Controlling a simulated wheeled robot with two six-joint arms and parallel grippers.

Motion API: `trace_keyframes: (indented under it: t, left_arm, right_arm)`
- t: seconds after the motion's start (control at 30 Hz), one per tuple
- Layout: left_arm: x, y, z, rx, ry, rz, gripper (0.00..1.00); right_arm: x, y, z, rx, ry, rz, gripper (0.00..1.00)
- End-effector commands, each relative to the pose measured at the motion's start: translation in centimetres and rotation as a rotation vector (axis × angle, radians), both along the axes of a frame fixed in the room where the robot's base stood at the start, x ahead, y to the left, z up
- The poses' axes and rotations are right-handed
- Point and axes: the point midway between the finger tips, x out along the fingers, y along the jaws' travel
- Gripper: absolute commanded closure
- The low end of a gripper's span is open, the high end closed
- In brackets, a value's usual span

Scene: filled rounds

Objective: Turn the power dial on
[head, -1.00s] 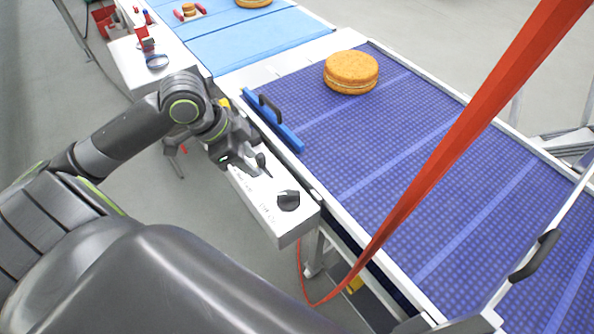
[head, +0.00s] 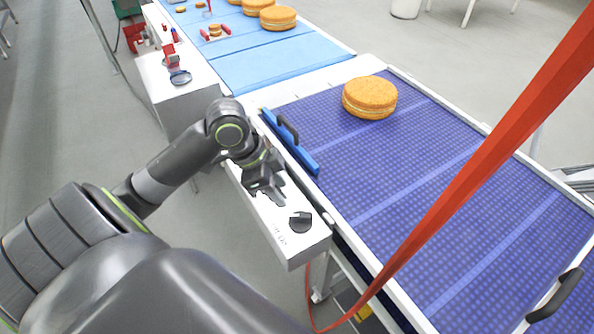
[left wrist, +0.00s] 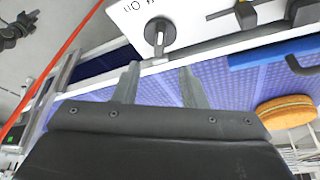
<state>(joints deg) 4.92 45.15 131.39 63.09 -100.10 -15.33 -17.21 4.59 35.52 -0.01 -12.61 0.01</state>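A white control box (head: 287,247) stands along the near side of the blue conveyor. A black dial (head: 301,221) sits near its front end. In the left wrist view this dial (left wrist: 159,32) shows a raised grip bar, with "On" lettering beside it; the power label is not legible. My right gripper is not recognisable in either view.
A blue bar with a black handle (head: 291,145) lies at the conveyor's edge beside my gripper. A large filled round (head: 369,97) rests on the dark blue belt (head: 400,160). A red strap (head: 455,165) crosses diagonally in front of the conveyor.

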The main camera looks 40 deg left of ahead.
Motion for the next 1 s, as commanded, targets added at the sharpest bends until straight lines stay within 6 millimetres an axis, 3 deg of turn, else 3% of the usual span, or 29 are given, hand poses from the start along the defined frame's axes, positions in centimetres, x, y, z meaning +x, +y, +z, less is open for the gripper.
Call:
trace_keyframes:
  t: [0.6, 1.0]
  left_arm:
    - [1.9, -2.7, -8.0, -0.004, 0.005, 0.002, 0.62]
    - [2.5, -3.3, -10.0, 0.001, 0.002, 0.001, 0.62]
  right_arm:
    - [0.1, 0.0, -0.9, 0.0, -0.001, 0.0, 0.64]
    - [0.1, 0.0, -0.9, 0.0, -0.001, 0.0, 0.64]
